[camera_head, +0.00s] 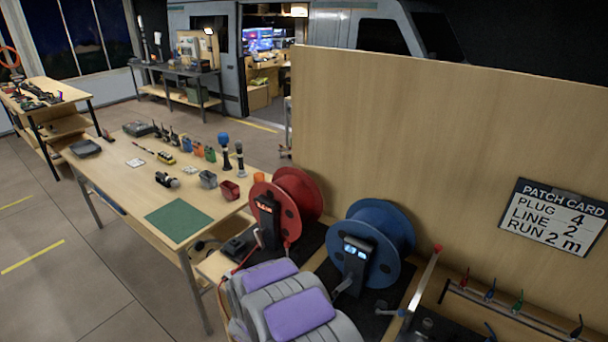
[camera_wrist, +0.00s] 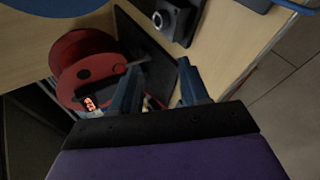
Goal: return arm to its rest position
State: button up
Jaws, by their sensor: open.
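My arm, grey with purple panels (camera_head: 300,312), is folded low at the bottom centre of the head view. My gripper (camera_wrist: 160,67) shows in the wrist view with its two dark blue-grey fingers apart. No object shows held between them. In the head view I cannot make out the fingers. A red cable reel (camera_head: 298,195) with a lit red display stands just beyond the arm; it also shows left of the fingers in the wrist view (camera_wrist: 85,62). A blue cable reel (camera_head: 385,235) with a lit display stands to its right.
A wooden panel with a patch card (camera_head: 553,217) rises at the right. A rack with coloured plugs (camera_head: 517,302) is below it. A workbench (camera_head: 110,170) with a green mat (camera_head: 178,220), microphones and small boxes stands left. Open floor (camera_head: 60,290) lies at the lower left.

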jog(key=s+r+m+g+y+b, duration=0.1)
jog(key=s+r+m+g+y, duration=0.2)
jog(key=s+r, duration=0.4)
jog(key=s+r+m+g+y+b, duration=0.2)
jog(key=s+r+m+y, duration=0.15)
jog(key=r, duration=0.55)
jog(key=s+d+r+m+g+h, duration=0.1)
jog(key=s+d+r+m+g, duration=0.1)
jog(key=s+d, duration=0.4)
jog(key=s+d+r+m+g+h+b, duration=0.1)
jog(key=s+d+m, duration=0.3)
jog(key=s, duration=1.2)
jog(key=s+d+r+m+g+h+b, duration=0.1)
jog(key=s+d+r+m+g, duration=0.2)
jog(key=s+d, duration=0.5)
jog(key=s+g, duration=0.1)
jog(key=s, duration=0.2)
jog(key=shift+s+d+r, duration=0.3)
jog(key=shift+s+r, duration=0.05)
